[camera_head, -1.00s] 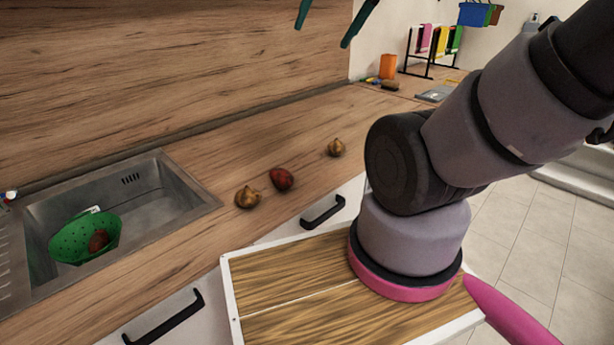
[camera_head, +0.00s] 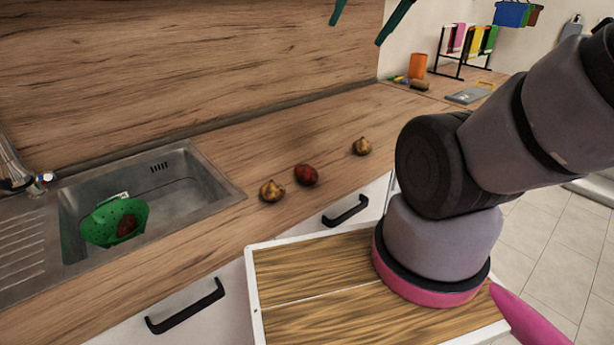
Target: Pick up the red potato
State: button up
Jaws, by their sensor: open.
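The red potato (camera_head: 306,175) lies on the wooden counter between two brownish onions. One onion (camera_head: 271,191) is close to its left, and the other onion (camera_head: 362,146) is farther off to its right. My gripper (camera_head: 366,14) shows only as two dark teal fingers at the top edge, spread apart with nothing between them. It is well above the counter, up and to the right of the red potato. Another reddish item (camera_head: 127,226) sits in a green colander in the sink.
A metal sink (camera_head: 190,215) with the green colander (camera_head: 98,229) is at the left, with a faucet (camera_head: 12,168) behind it. A wooden splashback (camera_head: 180,70) rises behind the counter. An orange container (camera_head: 417,66) and a rack of cloths (camera_head: 468,42) are at the back right.

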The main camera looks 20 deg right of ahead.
aim_at(306, 174)
jog(key=k+j+z, duration=0.15)
jog(key=j+z, duration=0.15)
jog(key=z, duration=0.15)
jog(key=k+j+z, duration=0.15)
jog(key=j+z, duration=0.15)
jog(key=z, duration=0.15)
